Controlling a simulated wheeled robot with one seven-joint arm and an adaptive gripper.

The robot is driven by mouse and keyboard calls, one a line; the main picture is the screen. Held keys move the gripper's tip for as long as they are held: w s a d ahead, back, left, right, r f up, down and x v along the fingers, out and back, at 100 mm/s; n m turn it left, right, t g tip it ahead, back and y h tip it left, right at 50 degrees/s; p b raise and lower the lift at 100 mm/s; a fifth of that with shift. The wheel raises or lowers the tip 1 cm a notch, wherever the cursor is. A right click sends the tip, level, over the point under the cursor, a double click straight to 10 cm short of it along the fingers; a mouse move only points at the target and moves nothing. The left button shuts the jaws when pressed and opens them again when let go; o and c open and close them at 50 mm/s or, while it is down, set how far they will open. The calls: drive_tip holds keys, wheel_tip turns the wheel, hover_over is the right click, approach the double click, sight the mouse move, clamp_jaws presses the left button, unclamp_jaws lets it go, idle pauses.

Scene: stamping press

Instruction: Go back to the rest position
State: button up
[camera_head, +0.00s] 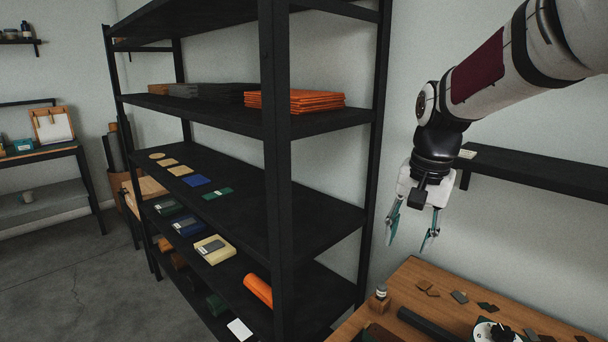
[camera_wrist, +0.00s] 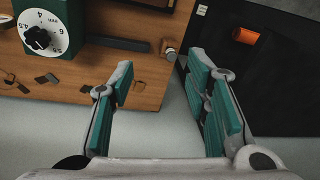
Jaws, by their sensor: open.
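My gripper (camera_head: 412,226) hangs from my raised arm at the right in the head view, pointing down. Its teal fingers are spread apart with nothing between them. In the wrist view my gripper (camera_wrist: 160,112) is also open and empty, above the gap beside the wooden table (camera_wrist: 150,75). It touches nothing in either view.
A black shelf rack (camera_head: 278,180) stands left of my gripper, holding orange sheets (camera_head: 295,101), small colored plates and an orange roll (camera_head: 258,290). The wooden table (camera_head: 420,277) lies below right, with a dial device (camera_head: 492,332) and small dark pieces. A wall shelf (camera_head: 540,172) is behind my arm.

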drive_tip(key=s+r+n+t, duration=0.1)
drive_tip(key=s+n+t, duration=0.2)
drive_tip(key=s, duration=2.1)
drive_tip(key=n, duration=0.3)
drive_tip(key=shift+s+a+r, duration=0.15)
drive_tip(key=shift+a+r, duration=0.05)
drive_tip(key=shift+r, duration=0.05)
